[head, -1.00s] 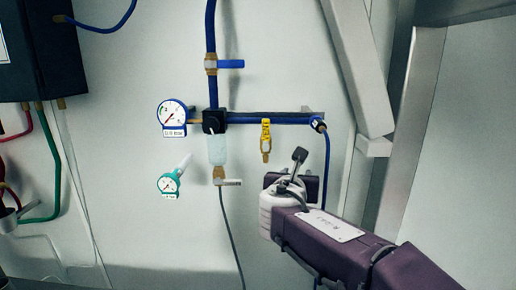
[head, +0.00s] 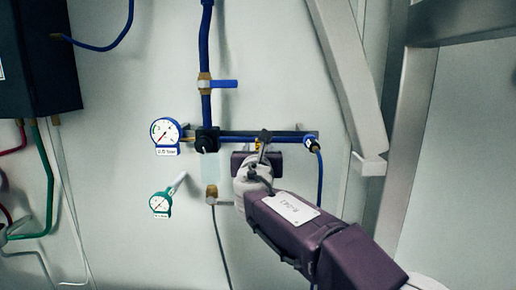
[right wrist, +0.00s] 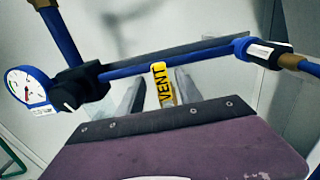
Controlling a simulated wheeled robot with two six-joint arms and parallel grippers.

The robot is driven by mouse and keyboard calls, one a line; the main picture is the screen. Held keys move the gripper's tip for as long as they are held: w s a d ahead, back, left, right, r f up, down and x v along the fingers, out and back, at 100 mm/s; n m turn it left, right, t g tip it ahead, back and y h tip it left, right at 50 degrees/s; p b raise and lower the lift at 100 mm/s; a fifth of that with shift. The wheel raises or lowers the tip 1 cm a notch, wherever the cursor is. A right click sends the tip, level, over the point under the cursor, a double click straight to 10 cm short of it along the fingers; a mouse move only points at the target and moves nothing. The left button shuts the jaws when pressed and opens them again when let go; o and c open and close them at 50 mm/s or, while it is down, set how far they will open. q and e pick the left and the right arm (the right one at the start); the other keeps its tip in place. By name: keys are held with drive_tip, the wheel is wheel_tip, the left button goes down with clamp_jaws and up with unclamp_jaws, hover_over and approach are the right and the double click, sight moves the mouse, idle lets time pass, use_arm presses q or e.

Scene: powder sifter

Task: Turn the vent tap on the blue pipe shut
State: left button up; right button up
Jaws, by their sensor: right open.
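The vent tap (right wrist: 162,84) has a yellow handle marked VENT. It hangs down from the horizontal blue pipe (right wrist: 200,58), crosswise to it. In the head view the tap is mostly hidden behind my right gripper (head: 261,146), under the blue pipe (head: 285,138). In the right wrist view my right gripper (right wrist: 158,79) is open, with one grey finger on each side of the yellow handle. I see a gap on the left side; whether the right finger touches it I cannot tell. My left gripper is not in view.
A blue lever (head: 224,84) sticks out right from the vertical pipe above. Left are a black fitting (head: 206,141), a blue-rimmed gauge (head: 166,132) and a teal gauge (head: 161,203). A grey slanted beam (head: 350,85) stands right. The wall below the gauges is mostly clear.

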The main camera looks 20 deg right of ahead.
drive_tip(key=shift+d, duration=0.15)
drive_tip(key=c, duration=0.3)
drive_tip(key=shift+f, duration=0.1)
clamp_jaws()
idle(0.9)
